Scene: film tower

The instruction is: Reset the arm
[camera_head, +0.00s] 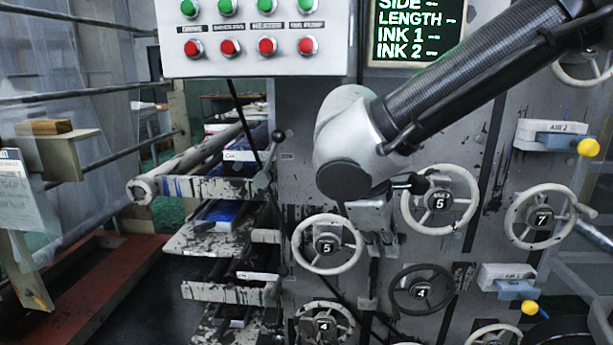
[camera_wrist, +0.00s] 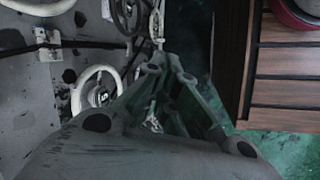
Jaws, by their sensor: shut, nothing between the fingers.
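My arm reaches in from the upper right in the head view and bends down in front of the machine's grey panel (camera_head: 470,110). My gripper (camera_head: 379,240) points down from the wrist, between two pale handwheels. It also shows in the wrist view (camera_wrist: 165,85), with its fingers drawn together and nothing held. Whether it touches the panel cannot be told.
A pale handwheel (camera_head: 328,244) is left of my gripper and another (camera_head: 440,200) right of it. A dark handwheel (camera_head: 421,289) is lower right. A button box (camera_head: 252,60) hangs above left. Rollers (camera_head: 195,165) and trays stand left. A slatted wooden surface (camera_wrist: 285,65) shows in the wrist view.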

